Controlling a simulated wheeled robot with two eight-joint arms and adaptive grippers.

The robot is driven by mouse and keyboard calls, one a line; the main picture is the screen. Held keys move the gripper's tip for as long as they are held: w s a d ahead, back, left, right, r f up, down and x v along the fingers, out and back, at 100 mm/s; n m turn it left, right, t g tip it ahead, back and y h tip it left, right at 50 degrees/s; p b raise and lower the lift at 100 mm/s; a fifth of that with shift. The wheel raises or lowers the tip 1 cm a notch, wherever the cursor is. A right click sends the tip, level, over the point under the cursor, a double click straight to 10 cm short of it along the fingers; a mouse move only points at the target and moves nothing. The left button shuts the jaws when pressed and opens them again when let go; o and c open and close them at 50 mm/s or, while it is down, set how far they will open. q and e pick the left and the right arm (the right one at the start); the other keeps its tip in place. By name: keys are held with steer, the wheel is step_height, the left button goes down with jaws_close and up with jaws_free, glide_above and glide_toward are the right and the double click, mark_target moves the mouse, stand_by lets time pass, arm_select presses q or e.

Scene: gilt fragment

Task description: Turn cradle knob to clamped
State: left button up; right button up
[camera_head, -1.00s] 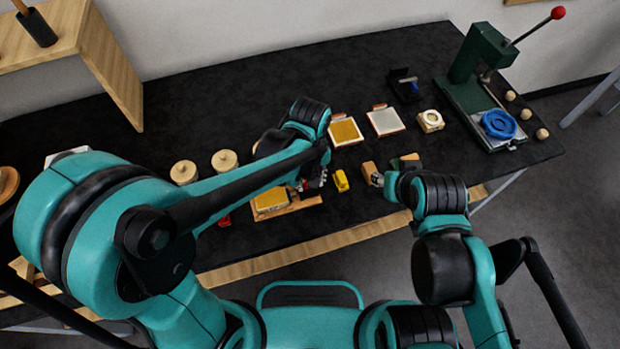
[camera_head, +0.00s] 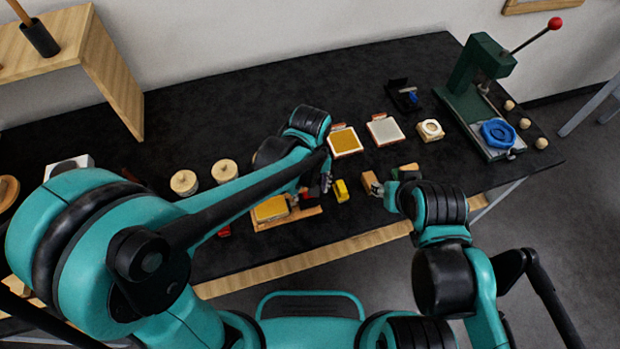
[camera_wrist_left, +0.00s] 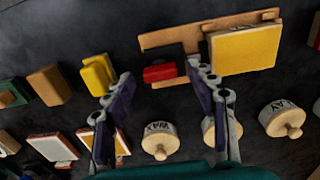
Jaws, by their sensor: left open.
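The cradle (camera_head: 305,214) is a flat wooden holder with a gold-yellow block (camera_head: 271,208) in it, near the table's front edge. In the left wrist view the cradle (camera_wrist_left: 165,38) lies at the top, with the yellow block (camera_wrist_left: 245,50) at its right. A small red part with a dark end (camera_wrist_left: 160,72), possibly the knob, sits at the cradle's lower edge. My left gripper (camera_wrist_left: 161,70) is open, its fingers on either side of this red part with gaps visible. In the head view my left gripper (camera_head: 321,186) partly hides this end. My right gripper (camera_head: 380,190) is by a wooden block (camera_head: 371,183); its fingers are unclear.
A small yellow block (camera_head: 341,190) stands between the grippers. Round lidded pots (camera_head: 184,182) lie left of my left gripper. Two framed pads (camera_head: 345,141) are behind it. A green lever press (camera_head: 470,90) with a blue ring stands at the right. The back middle of the table is clear.

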arm_select(q)
step_height(320, 180, up, 11)
stand_by(0.3)
steer(key=shift+a+r, duration=0.1)
stand_by(0.4)
steer(key=s+a+m+t, duration=0.1)
steer(key=s+a+t, duration=0.1)
steer(key=a, duration=0.6)
steer(key=s+a+f+m+t, duration=0.1)
steer(key=s+a+m+t, duration=0.1)
steer(key=a+t, duration=0.3)
steer(key=s+a, duration=0.1)
steer(key=a, duration=0.3)
steer(key=shift+s+a+f+m, duration=0.15)
steer(key=shift+a+f+m, duration=0.1)
steer(key=shift+a+m, duration=0.05)
